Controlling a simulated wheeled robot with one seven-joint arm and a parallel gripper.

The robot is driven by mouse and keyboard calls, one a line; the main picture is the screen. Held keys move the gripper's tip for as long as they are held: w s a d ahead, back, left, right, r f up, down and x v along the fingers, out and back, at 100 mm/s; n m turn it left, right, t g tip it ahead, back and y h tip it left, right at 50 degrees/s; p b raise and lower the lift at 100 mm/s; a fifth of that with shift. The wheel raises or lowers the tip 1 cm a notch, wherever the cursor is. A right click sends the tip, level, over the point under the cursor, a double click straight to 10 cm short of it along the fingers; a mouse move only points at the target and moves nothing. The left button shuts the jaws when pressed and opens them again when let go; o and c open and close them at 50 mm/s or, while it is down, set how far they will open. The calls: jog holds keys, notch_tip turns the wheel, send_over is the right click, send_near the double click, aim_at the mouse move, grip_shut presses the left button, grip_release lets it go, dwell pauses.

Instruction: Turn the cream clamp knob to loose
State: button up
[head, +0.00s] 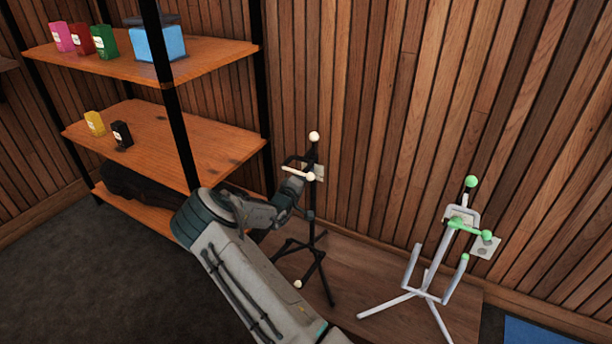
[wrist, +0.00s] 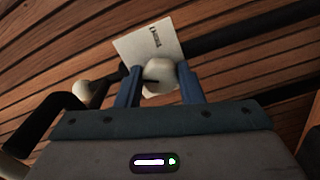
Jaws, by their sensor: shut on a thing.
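A black stand (head: 313,222) with cream ball tips stands against the wood wall in the head view. In the wrist view the round cream clamp knob (wrist: 160,78) sits between the two blue fingers of my gripper (wrist: 160,88). The fingers are shut on its sides. A white card (wrist: 149,42) with small dark print lies behind the knob, and the print is too small to read surely. In the head view my gripper (head: 294,185) is at the middle of the stand, and the arm partly hides the stand there. I cannot tell which way the knob is turned.
A white stand with green tips (head: 462,225) stands to the right. A shelf unit (head: 170,140) with small boxes and a blue box (head: 158,45) is on the left. Black stand arms (wrist: 35,125) pass close to my gripper on both sides.

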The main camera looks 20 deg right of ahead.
jog(key=n, duration=0.5)
jog(key=shift+p, duration=0.4)
jog(key=shift+s+n, duration=0.1)
jog(key=shift+n, duration=0.2)
jog(key=o, duration=1)
jog(key=shift+c, duration=0.2)
jog(key=shift+a, duration=0.1)
jog(key=p+v, duration=0.2)
jog(key=v, duration=1.1)
jog(key=shift+s+a+p, duration=0.2)
jog(key=shift+a+p, duration=0.05)
jog(key=shift+p, duration=0.15)
jog(key=shift+r, duration=0.1)
